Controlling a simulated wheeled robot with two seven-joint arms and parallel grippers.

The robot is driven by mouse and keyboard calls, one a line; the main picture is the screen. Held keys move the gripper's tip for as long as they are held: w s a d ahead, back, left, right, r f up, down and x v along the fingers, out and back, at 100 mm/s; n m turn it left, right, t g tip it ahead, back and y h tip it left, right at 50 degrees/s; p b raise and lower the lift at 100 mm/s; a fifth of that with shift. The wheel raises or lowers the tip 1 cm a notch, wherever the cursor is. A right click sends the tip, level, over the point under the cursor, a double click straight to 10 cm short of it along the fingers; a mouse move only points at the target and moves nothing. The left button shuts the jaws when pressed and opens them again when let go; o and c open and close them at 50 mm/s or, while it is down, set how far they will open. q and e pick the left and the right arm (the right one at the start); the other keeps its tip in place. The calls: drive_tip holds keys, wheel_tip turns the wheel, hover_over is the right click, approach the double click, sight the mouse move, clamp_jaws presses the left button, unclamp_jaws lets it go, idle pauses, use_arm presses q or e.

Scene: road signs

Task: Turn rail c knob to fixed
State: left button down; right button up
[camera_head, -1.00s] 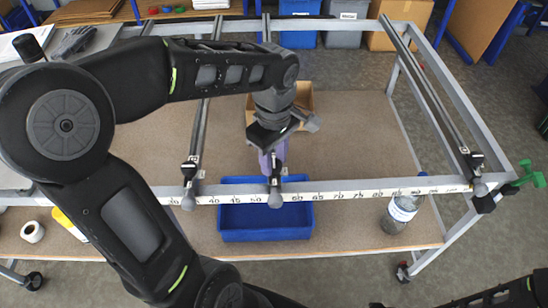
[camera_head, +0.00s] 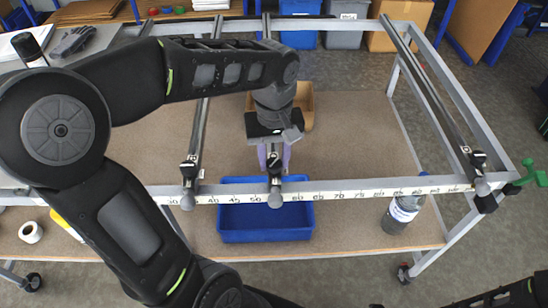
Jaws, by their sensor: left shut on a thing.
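Three sliding rails cross the grey frame, each with a black clamp and a round grey knob at the front bar. The middle rail's clamp (camera_head: 275,164) and its grey knob (camera_head: 275,199) are in the centre of the head view. My left gripper (camera_head: 275,156) points down over this clamp, its purple fingers on either side of it, shut on the middle rail's clamp part. The exact contact is partly hidden by my wrist. The left rail's knob (camera_head: 188,201) and the right rail's knob (camera_head: 482,187) are untouched. I cannot read which rail is c.
A numbered scale (camera_head: 345,194) runs along the front bar. A blue bin (camera_head: 265,225) stands on the lower shelf, beside a bottle (camera_head: 402,212) further right. A cardboard box (camera_head: 304,100) lies behind my gripper. A green handle (camera_head: 530,173) sticks out at the right corner.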

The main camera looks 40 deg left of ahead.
sight(274, 163)
use_arm(q)
drive_tip(key=m, duration=0.5)
drive_tip(key=shift+m, duration=0.3)
drive_tip(key=m, duration=0.4)
drive_tip(key=shift+m, duration=0.4)
drive_tip(key=c, duration=1)
unclamp_jaws()
drive_tip(key=shift+o, duration=0.2)
wheel_tip(274, 163, up, 8)
drive_tip(key=shift+f, duration=0.1)
